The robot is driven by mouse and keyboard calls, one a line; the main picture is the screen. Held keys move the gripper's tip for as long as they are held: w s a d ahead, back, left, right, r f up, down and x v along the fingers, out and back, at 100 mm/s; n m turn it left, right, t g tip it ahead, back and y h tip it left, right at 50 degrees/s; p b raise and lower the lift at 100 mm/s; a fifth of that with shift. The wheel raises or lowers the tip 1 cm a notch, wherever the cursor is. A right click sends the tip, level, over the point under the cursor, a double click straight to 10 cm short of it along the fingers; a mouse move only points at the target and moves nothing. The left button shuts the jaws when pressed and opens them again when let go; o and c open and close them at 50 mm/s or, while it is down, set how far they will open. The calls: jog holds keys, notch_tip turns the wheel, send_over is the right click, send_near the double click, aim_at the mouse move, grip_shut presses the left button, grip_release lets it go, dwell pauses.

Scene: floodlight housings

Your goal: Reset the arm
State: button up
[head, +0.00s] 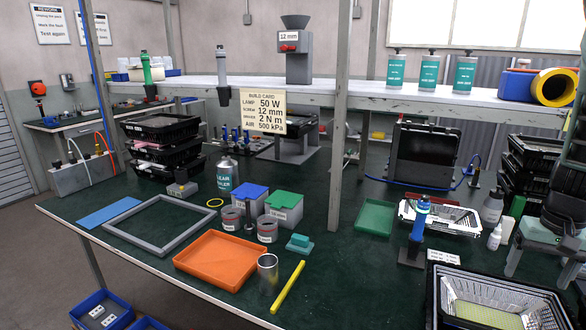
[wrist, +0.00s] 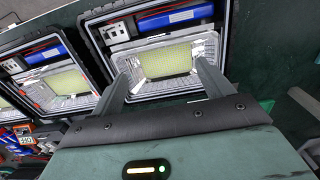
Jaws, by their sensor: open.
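My gripper (wrist: 162,72) is open, with its two grey fingers apart and nothing between them. In the wrist view the fingers reach over the near part of an open black floodlight housing (wrist: 98,42). Inside this housing are a silvery reflector, a yellow lamp panel (wrist: 166,62) and a blue block (wrist: 176,17). In the head view my gripper (head: 546,272) is at the right edge, pointing down above a black housing (head: 436,293) with a yellow panel. I cannot tell whether the fingers touch the housing.
More open housings (wrist: 62,88) lie at left in the wrist view. In the head view, bottles (head: 491,207) and stacked black housings (head: 535,155) stand close to my arm. An orange tray (head: 222,259), a grey frame (head: 168,232) and a yellow bar (head: 288,287) lie on the green bench. A shelf post (head: 339,130) rises mid-bench.

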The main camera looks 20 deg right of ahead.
jog(key=w+a+r+n+y, duration=0.1)
jog(key=w+a+n, duration=0.2)
jog(key=a, duration=0.9)
jog(key=w+a+r+n+y, duration=0.1)
jog(key=w+a+n, duration=0.3)
jog(key=a, duration=0.8)
jog(key=s+a+r+n, duration=0.1)
jog(key=s+a+n, duration=0.3)
jog(key=s+a, duration=0.3)
jog(key=s+a+r+n+h, duration=0.1)
jog(key=s+a+n, duration=0.3)
jog(key=a, duration=0.9)
jog(key=s+r, duration=0.1)
jog(key=s, duration=0.2)
jog(key=shift+a+r+n, duration=0.2)
jog(key=shift+a+n, duration=0.15)
jog(key=shift+n, duration=0.05)
